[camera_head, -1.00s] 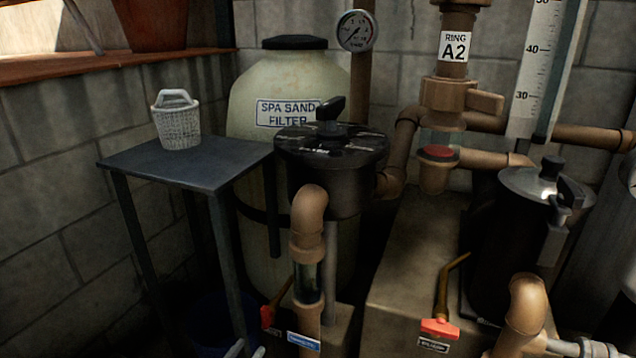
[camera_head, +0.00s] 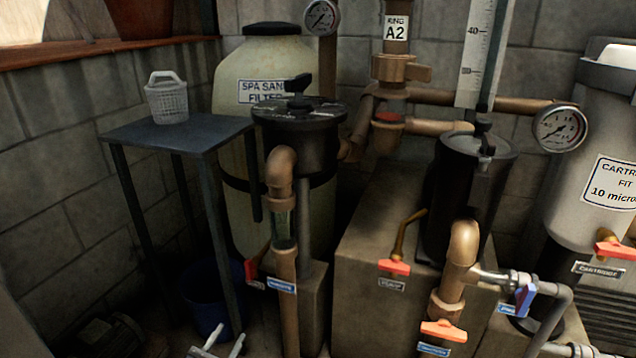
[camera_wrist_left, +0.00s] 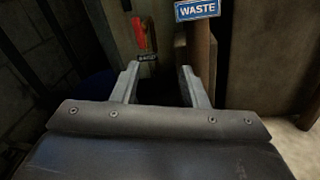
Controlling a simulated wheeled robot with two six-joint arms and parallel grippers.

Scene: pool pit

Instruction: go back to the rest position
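My left gripper (camera_head: 222,342) shows at the bottom edge of the head view, below the small table and left of the waste pipe. In the left wrist view my left gripper (camera_wrist_left: 160,85) has its two fingers spread apart with nothing between them. A pipe with a blue WASTE label (camera_wrist_left: 197,9) stands just beyond the fingers, and a red valve handle (camera_wrist_left: 139,32) hangs behind them.
A dark table (camera_head: 180,134) carries a grey basket (camera_head: 167,98). A sand filter tank (camera_head: 262,70), a black pump pot (camera_head: 468,190), a cartridge filter (camera_head: 600,150) and red-handled valves (camera_head: 394,267) crowd the pit. A blue bucket (camera_head: 207,300) stands under the table.

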